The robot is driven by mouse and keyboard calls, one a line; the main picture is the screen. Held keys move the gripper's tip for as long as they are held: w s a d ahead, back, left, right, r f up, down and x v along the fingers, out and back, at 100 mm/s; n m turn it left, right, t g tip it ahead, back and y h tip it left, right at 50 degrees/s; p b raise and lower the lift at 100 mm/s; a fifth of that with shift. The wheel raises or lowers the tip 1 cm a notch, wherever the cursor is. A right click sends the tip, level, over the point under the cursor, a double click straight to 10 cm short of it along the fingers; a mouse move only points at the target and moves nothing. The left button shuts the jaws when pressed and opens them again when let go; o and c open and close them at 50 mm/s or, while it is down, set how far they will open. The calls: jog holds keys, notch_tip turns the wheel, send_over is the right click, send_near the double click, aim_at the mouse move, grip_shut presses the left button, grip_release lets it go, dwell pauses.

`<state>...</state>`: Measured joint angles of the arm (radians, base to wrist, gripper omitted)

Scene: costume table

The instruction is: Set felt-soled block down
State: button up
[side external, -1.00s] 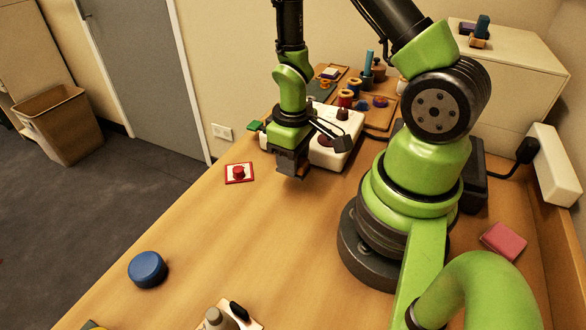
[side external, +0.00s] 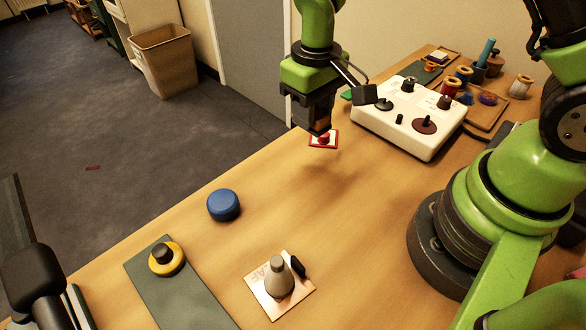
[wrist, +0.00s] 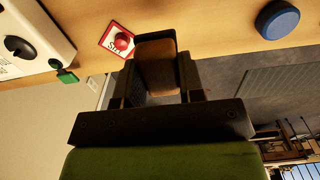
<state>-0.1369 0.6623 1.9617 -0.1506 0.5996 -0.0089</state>
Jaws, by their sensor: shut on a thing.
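My gripper (side external: 317,124) hangs over the far part of the wooden table (side external: 235,250), pointing down. In the wrist view its dark fingers are closed on a brown block (wrist: 158,72) with a dark edge at its far end. The block is above the table, with a soft shadow on the wood below. In the side view the fingers mostly hide it, and I cannot make out its felt sole.
A red knob on a red-bordered card (side external: 312,145) is behind the fingertips. A white control box (side external: 432,140) stands right. A blue round thing (side external: 223,205), a green-grey mat (side external: 190,300) and a card with a grey cone (side external: 278,277) lie nearer. The middle wood is clear.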

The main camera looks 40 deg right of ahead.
jog(key=w+a, duration=0.1)
jog(key=a, duration=0.3)
send_over(291, 173)
notch_tip(291, 173, down, 5)
jog(key=shift+f, duration=2.4)
jog(key=shift+f, duration=0.2)
jog(key=o, duration=0.9)
jog(key=shift+r, duration=0.15)
